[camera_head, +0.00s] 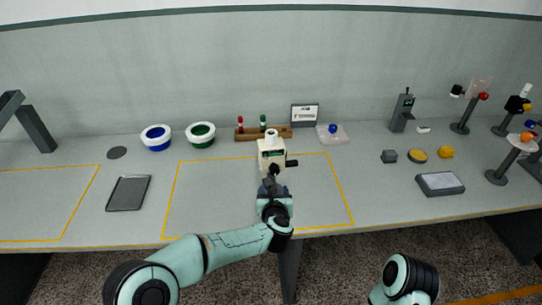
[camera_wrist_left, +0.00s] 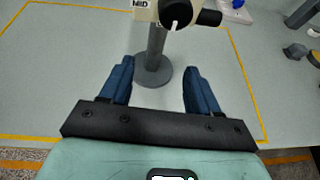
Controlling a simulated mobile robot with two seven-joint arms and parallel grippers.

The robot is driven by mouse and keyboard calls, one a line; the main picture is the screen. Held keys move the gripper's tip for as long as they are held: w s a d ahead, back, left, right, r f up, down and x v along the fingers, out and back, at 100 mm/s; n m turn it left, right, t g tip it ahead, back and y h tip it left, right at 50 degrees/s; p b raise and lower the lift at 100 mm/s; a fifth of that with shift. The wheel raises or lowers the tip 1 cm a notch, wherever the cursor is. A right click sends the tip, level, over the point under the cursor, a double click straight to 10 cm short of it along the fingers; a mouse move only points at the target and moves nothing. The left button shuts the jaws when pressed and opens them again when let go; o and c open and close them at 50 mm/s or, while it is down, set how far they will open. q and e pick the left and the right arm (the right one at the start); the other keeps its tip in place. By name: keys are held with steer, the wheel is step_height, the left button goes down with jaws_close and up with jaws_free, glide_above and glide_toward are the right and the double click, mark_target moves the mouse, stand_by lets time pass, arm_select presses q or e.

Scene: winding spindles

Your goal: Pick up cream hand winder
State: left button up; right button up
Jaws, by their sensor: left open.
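The cream hand winder (camera_head: 270,151) stands upright near the middle of the table, inside a yellow-outlined area, with a dark crank on its right side. In the left wrist view, its cream body (camera_wrist_left: 172,12) shows at the top edge, partly cut off, above a grey post on a round grey base (camera_wrist_left: 151,77). My left gripper (camera_head: 272,184) is at the near side of the winder. Its blue fingers (camera_wrist_left: 158,66) are open and empty, with the base showing between them; I cannot tell whether they touch it. My right gripper is out of view; only part of that arm shows at the lower right.
A wooden rack (camera_head: 251,134) with red and green spindles, a small sign (camera_head: 305,115) and a blue ball on a clear stand (camera_head: 332,131) are behind. Blue (camera_head: 157,138) and green (camera_head: 201,134) bowls and a grey tray (camera_head: 129,193) are left. Several stands are right.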

arm_select(q)
steer(key=p+x, duration=0.2)
steer(key=x, duration=0.5)
steer(key=shift+w+a+f+p, duration=0.15)
steer(key=shift+w+p, duration=0.1)
steer(key=shift+p, duration=0.15)
steer(key=shift+w, duration=0.25)
steer(key=p+x, duration=0.3)
steer(key=x, duration=0.1)
steer(key=shift+w+a+f, duration=0.1)
steer(key=shift+w+a, duration=0.1)
steer(key=shift+w, duration=0.05)
steer(key=shift+w+f, duration=0.1)
steer(key=shift+f, duration=0.05)
steer(key=shift+s, duration=0.2)
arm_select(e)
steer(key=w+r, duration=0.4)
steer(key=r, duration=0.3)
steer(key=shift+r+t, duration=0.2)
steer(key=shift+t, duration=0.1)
arm_select(q)
steer(key=shift+c, duration=1.2)
jaws_close()
steer(key=shift+w, duration=0.1)
